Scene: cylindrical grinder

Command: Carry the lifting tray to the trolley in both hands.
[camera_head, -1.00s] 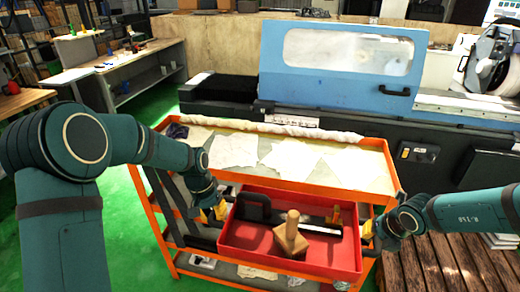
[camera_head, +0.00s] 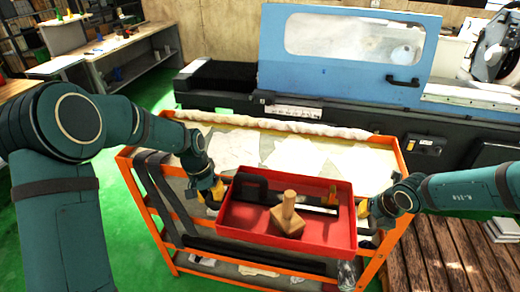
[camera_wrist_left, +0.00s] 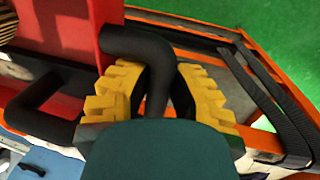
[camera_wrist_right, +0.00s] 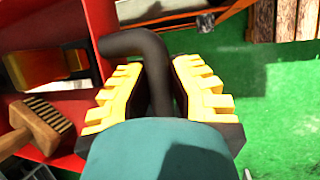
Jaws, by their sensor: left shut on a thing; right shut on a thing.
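The red lifting tray (camera_head: 285,243) hangs level between my two hands over the near part of the orange trolley (camera_head: 134,190). I cannot tell whether the tray touches the trolley. My left gripper (camera_head: 213,194) is shut on the tray's black left handle, which shows between the yellow fingers in the left wrist view (camera_wrist_left: 157,85). My right gripper (camera_head: 364,209) is shut on the other black handle, seen in the right wrist view (camera_wrist_right: 158,82).
Pale cloths (camera_head: 235,149) lie on the trolley's top, with a rolled cloth (camera_head: 275,125) along its far edge. The blue-doored grinder (camera_head: 345,90) stands behind. A slatted wooden platform (camera_head: 440,255) is at the right. Green floor is open at the left.

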